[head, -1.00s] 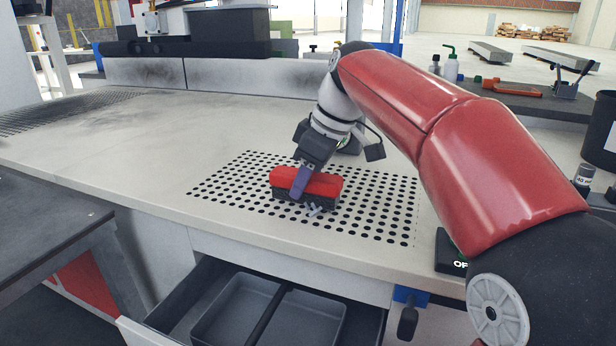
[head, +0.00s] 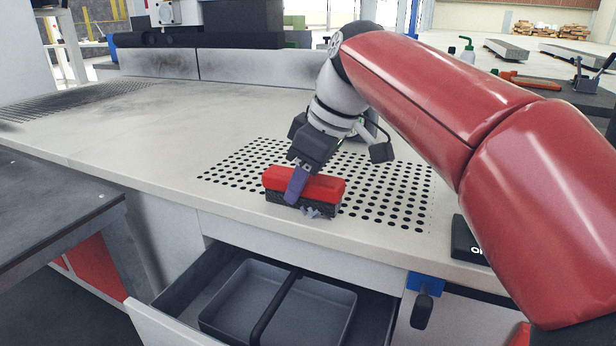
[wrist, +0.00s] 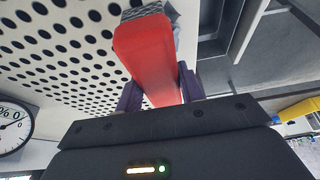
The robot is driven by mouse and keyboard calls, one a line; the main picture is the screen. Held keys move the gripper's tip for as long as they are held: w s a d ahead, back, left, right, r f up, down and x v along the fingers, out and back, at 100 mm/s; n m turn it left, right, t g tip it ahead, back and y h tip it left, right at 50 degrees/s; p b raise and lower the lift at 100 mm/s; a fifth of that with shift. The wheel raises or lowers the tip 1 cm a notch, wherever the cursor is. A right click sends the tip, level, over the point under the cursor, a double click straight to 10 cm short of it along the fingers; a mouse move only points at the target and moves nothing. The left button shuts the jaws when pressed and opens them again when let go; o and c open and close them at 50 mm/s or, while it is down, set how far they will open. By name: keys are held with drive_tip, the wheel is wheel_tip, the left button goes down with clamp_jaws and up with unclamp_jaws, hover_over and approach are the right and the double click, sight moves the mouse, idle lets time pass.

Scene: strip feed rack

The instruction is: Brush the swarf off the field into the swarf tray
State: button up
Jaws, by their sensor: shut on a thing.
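My gripper (head: 297,184) is shut on a brush with a red back (head: 320,187) and dark bristles. The brush rests on or just above the field (head: 390,195), a patch of dark round holes in the pale bench top, near its front edge. Grey curled swarf (head: 312,212) lies against the front of the bristles. In the wrist view the red brush (wrist: 148,60) sits between both fingers, with grey swarf (wrist: 150,5) partly seen at its far end. The swarf tray, seemingly the grey bin (head: 310,310) in the open drawer, is below the bench edge.
The open drawer (head: 175,290) holds two grey compartments below the field. A blue clamp with a dark handle (head: 424,300) hangs from the front edge at the right. A dark box (head: 470,240) stands right of the field. The bench top to the left is clear.

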drive_tip(key=shift+s+a, duration=0.3)
drive_tip(key=shift+s, duration=0.4)
drive_tip(key=shift+s+a, duration=0.25)
drive_tip(key=shift+s, duration=0.45)
drive_tip(key=r+p, duration=0.3)
drive_tip(key=w+r+p, duration=0.1)
drive_tip(key=shift+w+d+r, duration=0.1)
drive_tip(key=shift+d+r, duration=0.15)
drive_tip(key=shift+r, duration=0.15)
drive_tip(key=shift+f, duration=0.1)
